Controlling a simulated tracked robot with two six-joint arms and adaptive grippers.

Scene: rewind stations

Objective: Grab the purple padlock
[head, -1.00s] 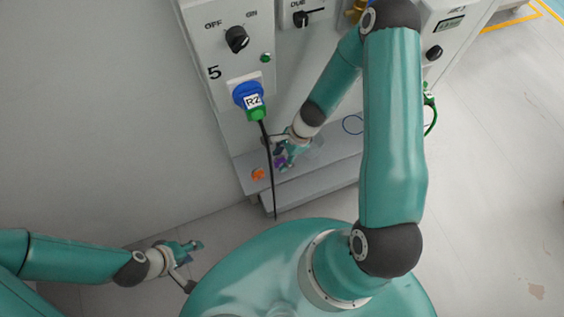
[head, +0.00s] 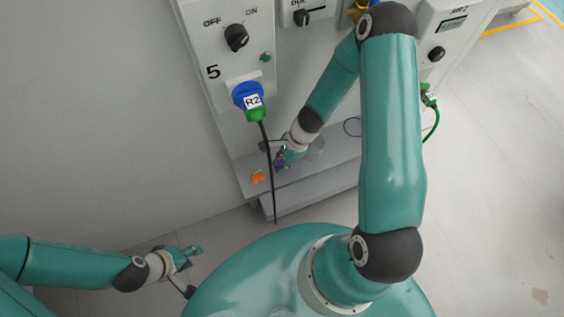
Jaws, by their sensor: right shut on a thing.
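The purple padlock (head: 280,163) is a small dark purple shape at the shelf of the grey station, mostly covered by my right gripper. My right gripper (head: 281,160) reaches down to the shelf from the upper right and is shut on the padlock. Whether the padlock still touches the shelf cannot be told. My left gripper (head: 194,253) is at the lower left, low and away from the shelf, with nothing seen in it. Its fingers are small and seen from the side.
An orange object (head: 258,177) lies on the shelf (head: 312,172) just left of my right gripper. A black cable hangs from the blue and green R2 plug (head: 249,97) close beside that gripper. The floor at right is clear.

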